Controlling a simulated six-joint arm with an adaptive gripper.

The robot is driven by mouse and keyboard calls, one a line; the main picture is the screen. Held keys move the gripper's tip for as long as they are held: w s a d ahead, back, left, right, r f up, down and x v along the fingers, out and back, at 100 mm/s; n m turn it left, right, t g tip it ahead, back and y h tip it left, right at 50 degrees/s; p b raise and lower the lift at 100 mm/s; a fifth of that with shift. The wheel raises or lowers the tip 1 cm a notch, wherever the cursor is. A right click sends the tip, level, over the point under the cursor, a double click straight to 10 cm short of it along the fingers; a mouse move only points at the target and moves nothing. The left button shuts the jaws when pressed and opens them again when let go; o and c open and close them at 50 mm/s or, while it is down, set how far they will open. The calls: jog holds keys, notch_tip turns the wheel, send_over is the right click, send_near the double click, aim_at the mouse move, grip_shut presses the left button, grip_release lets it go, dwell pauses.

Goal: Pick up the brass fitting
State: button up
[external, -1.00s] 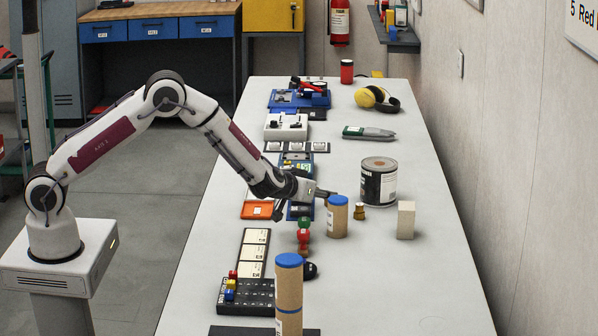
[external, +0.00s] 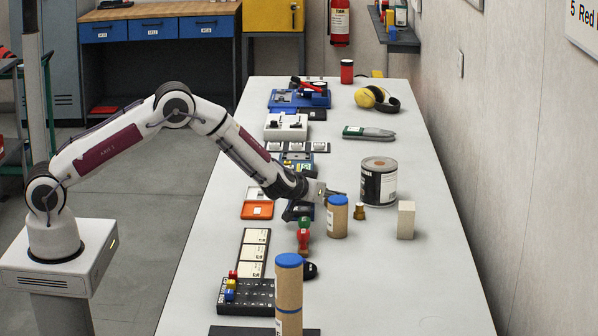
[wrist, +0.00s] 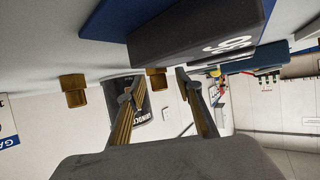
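The brass fitting (external: 359,212) stands on the bench in the external view, just right of the blue-capped cardboard tube and in front of the large can. In the wrist view, which is upside down, two brass-coloured pieces show: one at left (wrist: 74,91) and one between my fingertips in the picture (wrist: 156,80). I cannot tell which is the fitting in the external view. My gripper (external: 312,202) is low over the bench, left of the fitting and partly behind the tube. Its fingers (wrist: 156,86) are spread, with nothing held between them.
The blue-capped tube (external: 338,218) stands close to my gripper. The large can (external: 379,184) and a pale block (external: 405,220) are near the fitting. A red and green piece (external: 303,238) and a second tube (external: 289,295) stand nearer. The bench's right front is clear.

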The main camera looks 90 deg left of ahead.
dwell(0.4)
grip_shut()
jog(key=shift+r, duration=5.05)
